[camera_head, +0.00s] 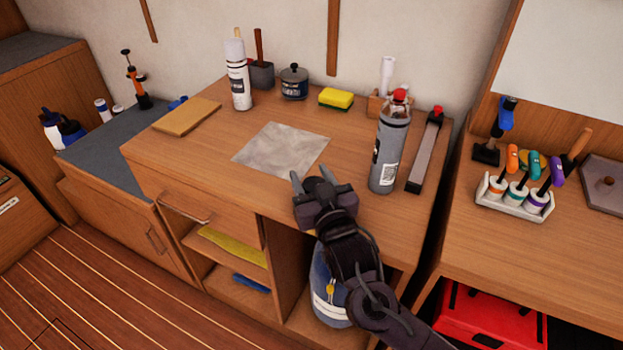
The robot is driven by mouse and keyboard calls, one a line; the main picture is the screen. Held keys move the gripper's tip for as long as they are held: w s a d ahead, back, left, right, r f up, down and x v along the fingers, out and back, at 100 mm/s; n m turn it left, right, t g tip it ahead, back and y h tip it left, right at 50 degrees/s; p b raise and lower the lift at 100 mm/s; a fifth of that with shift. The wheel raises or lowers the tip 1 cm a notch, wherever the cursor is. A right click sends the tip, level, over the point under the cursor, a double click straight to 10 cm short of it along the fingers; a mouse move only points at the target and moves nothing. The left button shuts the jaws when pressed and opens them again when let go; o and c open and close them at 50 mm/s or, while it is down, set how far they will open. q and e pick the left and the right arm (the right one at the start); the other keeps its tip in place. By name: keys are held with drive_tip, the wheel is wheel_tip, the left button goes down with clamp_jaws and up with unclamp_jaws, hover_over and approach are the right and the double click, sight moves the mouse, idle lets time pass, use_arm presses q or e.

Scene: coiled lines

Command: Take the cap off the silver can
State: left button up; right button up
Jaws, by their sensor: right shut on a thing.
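The silver can (388,150) stands upright on the right part of the wooden desk (215,150), with a label facing front. On its domed top sits a red piece (399,95). My right gripper (311,178) is over the front edge of the desk, left of the can and apart from it. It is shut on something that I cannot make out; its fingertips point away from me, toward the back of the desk. My left gripper is not in view.
A long grey tool with a red end (427,150) lies right of the can. Behind stand a white can (238,85), a dark pot (294,84) and a yellow sponge (336,98). A grey sheet (280,148) lies mid-desk. A rack of tools (515,198) stands at right.

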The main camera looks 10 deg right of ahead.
drive_tip(key=shift+f, duration=0.1)
drive_tip(key=o, duration=0.6)
drive_tip(key=shift+f, duration=0.1)
drive_tip(key=o, duration=0.5)
